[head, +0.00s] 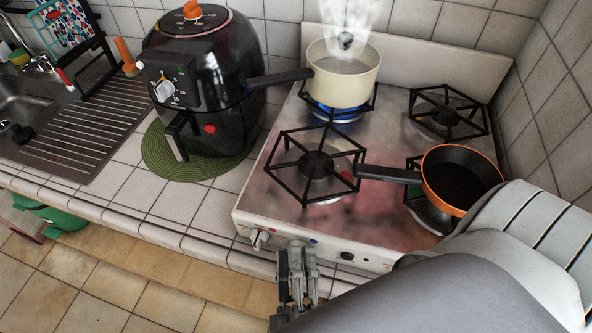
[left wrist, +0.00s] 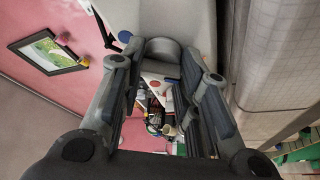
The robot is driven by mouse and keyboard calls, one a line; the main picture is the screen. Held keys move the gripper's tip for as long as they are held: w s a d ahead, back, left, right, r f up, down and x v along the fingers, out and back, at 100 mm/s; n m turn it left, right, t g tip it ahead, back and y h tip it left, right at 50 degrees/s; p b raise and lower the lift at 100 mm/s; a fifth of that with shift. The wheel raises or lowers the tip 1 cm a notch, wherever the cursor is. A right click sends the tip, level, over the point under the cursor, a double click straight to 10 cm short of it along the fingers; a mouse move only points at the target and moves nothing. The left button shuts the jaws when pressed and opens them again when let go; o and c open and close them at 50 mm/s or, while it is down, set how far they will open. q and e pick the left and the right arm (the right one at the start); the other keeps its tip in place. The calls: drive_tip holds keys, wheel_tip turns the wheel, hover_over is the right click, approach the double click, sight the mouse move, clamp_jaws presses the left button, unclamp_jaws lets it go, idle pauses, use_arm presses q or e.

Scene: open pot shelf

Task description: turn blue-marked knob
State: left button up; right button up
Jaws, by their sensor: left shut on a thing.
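A row of knobs runs along the front panel of the white stove (head: 245,222). My left gripper (head: 297,250) is at this panel, its fingers pointing up at it in the head view. It hides the knob there. In the left wrist view, a grey round knob (left wrist: 163,50) sits between the tips of my left gripper (left wrist: 160,68), which is shut on it. A blue dot (left wrist: 125,37) is on the white panel to the left of this knob. A red dot (left wrist: 168,80) is on the other side, below it. My right gripper is not in view.
Other knobs (head: 259,239) (head: 346,256) stick out on both sides of my left gripper. A steaming cream pot (head: 344,83) stands over a blue flame. An orange pan (head: 461,181) sits at the front right. A black air fryer (head: 205,80) stands left of the stove.

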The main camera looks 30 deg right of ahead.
use_arm(q)
drive_tip(key=o, duration=1)
